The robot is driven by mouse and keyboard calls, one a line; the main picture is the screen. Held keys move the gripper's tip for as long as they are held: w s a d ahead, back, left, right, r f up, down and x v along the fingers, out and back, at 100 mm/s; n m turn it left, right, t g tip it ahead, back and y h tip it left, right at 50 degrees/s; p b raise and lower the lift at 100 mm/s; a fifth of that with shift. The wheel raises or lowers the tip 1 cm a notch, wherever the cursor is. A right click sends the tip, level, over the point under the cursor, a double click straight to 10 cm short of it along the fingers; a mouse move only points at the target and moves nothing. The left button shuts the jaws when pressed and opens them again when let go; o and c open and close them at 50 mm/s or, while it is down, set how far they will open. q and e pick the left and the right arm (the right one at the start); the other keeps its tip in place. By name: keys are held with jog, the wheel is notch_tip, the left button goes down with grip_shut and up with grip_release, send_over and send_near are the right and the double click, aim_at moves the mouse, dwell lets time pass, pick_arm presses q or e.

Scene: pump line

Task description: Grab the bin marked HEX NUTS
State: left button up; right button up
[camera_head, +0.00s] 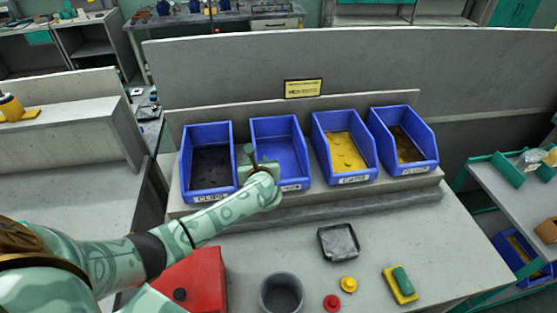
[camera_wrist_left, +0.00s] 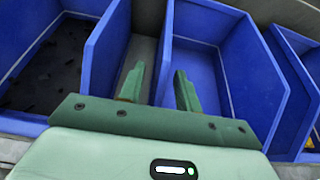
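Four blue bins stand in a row on the bench ledge. The second bin from the left (camera_head: 284,153) looks empty and blue inside; my left gripper covers most of its front label, so I cannot read HEX NUTS there. My left gripper (camera_head: 250,153) is at this bin's left side. In the left wrist view the left gripper (camera_wrist_left: 160,88) is open, with one finger over the gap between bins and the other over the inside of the second bin (camera_wrist_left: 205,70). That bin's left wall lies between the fingers; contact cannot be told. My right gripper is not in view.
The bin marked CLIPS (camera_head: 209,188) holds dark pieces at left. The CAPS bin (camera_head: 362,167) holds yellow pieces; the rightmost bin (camera_head: 426,157) holds brown ones. A grey cup (camera_head: 281,293), black tray (camera_head: 338,243) and red box (camera_head: 197,280) are on the bench in front.

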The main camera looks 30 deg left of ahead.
pick_arm(q)
jog(key=shift+x, duration=0.85)
jog(key=shift+s, duration=0.1)
grip_shut()
